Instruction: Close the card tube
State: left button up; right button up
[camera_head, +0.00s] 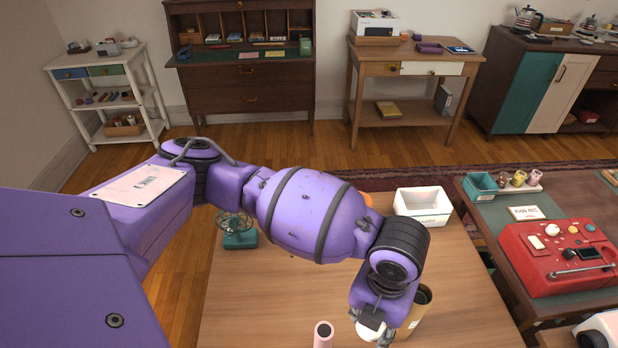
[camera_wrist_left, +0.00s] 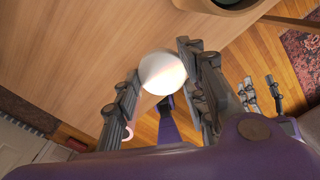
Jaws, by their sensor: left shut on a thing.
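The card tube (camera_head: 420,308) is a tan cylinder standing upright on the wooden table, its dark mouth open at the top. Its rim also shows at the top of the left wrist view (camera_wrist_left: 222,5). My left gripper (camera_head: 374,336) is shut on a round white cap (camera_wrist_left: 162,72), which sits between the fingertips. The cap is beside the tube, to its left in the head view, and apart from its mouth. The gripper partly hides cap and tube in the head view. What looks like my right gripper (camera_wrist_left: 260,92) hangs over the floor, fingers apart and empty.
A pink cylinder (camera_head: 323,336) stands left of the cap. A white bin (camera_head: 423,206) and a small green fan (camera_head: 238,232) stand farther back on the table (camera_head: 265,300). A side table with a red machine (camera_head: 560,258) is on the right.

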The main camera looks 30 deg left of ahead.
pick_arm(q)
jog(key=shift+w+a+r+n, duration=0.15)
jog(key=shift+a+r+n, duration=0.15)
jog(key=shift+n, duration=0.5)
jog(key=w+a+r+n, duration=0.1)
jog(key=a+r+n, duration=0.4)
jog(key=n, duration=1.2)
jog(key=w+a+r+n, duration=0.1)
jog(key=a+r+n, duration=0.5)
jog(key=n, duration=1.1)
jog(key=shift+a+r, duration=0.15)
jog(key=shift+r, duration=0.95)
pick_arm(e)
jog(key=shift+s+d+f, duration=0.1)
jog(key=shift+s, duration=0.4)
jog(key=shift+c, duration=0.3)
jog(key=shift+w, duration=0.25)
jog(key=c, duration=0.4)
pick_arm(q)
jog(key=shift+s, duration=0.1)
